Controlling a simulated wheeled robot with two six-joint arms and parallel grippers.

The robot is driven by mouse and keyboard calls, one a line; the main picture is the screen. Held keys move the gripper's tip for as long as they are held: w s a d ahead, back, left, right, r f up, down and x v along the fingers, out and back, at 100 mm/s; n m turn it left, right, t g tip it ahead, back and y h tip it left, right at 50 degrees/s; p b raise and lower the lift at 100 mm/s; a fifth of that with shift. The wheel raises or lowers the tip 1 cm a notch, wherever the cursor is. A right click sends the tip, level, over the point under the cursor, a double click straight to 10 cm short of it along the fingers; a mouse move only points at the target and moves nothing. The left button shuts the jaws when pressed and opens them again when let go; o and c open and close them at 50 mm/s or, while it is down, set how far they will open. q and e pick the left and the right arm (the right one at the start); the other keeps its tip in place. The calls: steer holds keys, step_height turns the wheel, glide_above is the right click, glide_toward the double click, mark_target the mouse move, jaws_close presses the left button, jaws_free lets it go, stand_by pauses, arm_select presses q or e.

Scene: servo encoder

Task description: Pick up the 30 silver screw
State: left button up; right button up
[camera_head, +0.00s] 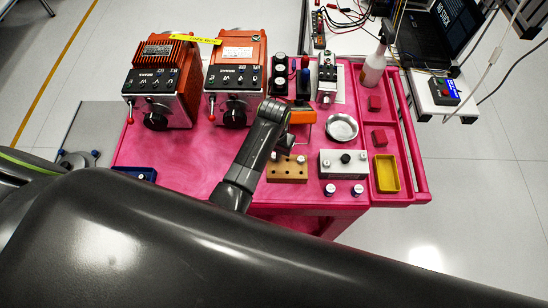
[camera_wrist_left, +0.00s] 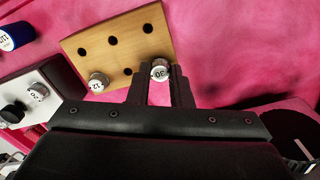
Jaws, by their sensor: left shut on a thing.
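The silver screw marked 30 (camera_wrist_left: 160,71) has a round knurled head with a white top. It is at the near edge of a tan wooden block (camera_wrist_left: 120,44) with several dark holes, which also shows in the head view (camera_head: 287,172). My left gripper (camera_wrist_left: 160,83) is shut on the screw, one finger on each side of its head; in the head view the gripper (camera_head: 280,150) is over the block's back left part. The screw's shaft is hidden, so I cannot tell whether it sits in a hole. My right gripper is not in view.
Another silver screw (camera_wrist_left: 98,80) stands in the block. A white block with a black knob (camera_head: 343,163) is to the right. Two orange machines (camera_head: 235,75) stand behind on the pink table (camera_head: 185,155). A metal dish (camera_head: 341,127) and yellow tray (camera_head: 386,172) are further right.

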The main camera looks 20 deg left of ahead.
mark_target(274, 156)
arm_select(q)
steer(key=shift+r, duration=3.15)
